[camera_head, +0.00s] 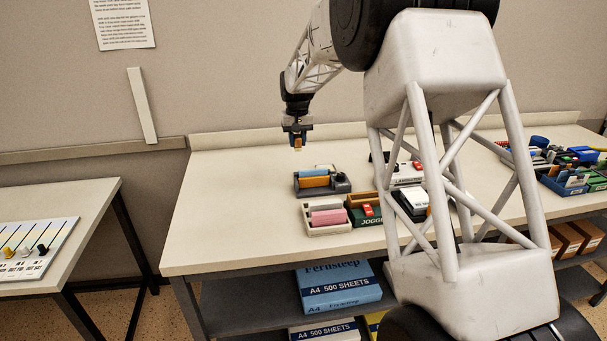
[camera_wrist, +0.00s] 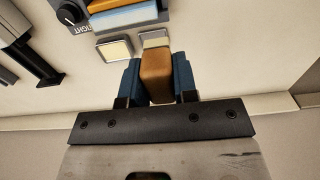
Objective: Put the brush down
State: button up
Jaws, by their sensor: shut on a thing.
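The brush (camera_wrist: 156,72) shows as a brown, wood-like block between the two blue fingers of my gripper (camera_wrist: 157,82) in the wrist view. My gripper is shut on it. In the head view my gripper (camera_head: 297,138) is over the back left part of the pale table (camera_head: 235,190), with a small tan bit of the brush (camera_head: 297,146) showing below the fingers. It appears held above the tabletop; the exact gap is hard to tell. The brush's far end and any bristles cannot be made out.
A dark grey device (camera_head: 341,186) with blue and orange bars stands just right and in front of my gripper. A white tray (camera_head: 341,229) with a pink roller and a green box (camera_head: 370,220) stand nearer. The table's left part is clear. Blue bins (camera_head: 565,186) stand right.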

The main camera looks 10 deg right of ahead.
jog(key=w+d+f, duration=0.2)
jog(key=w+f, duration=0.1)
jog(key=w, duration=0.4)
jog(key=shift+d+f, duration=0.35)
jog(key=shift+f, duration=0.05)
jog(key=shift+f, duration=0.1)
jog(key=shift+f, duration=2.4)
jog(key=shift+f, duration=2.5)
jog(key=shift+f, duration=0.3)
jog(key=o, duration=0.8)
jog(key=shift+o, duration=0.2)
jog(key=shift+r, duration=0.15)
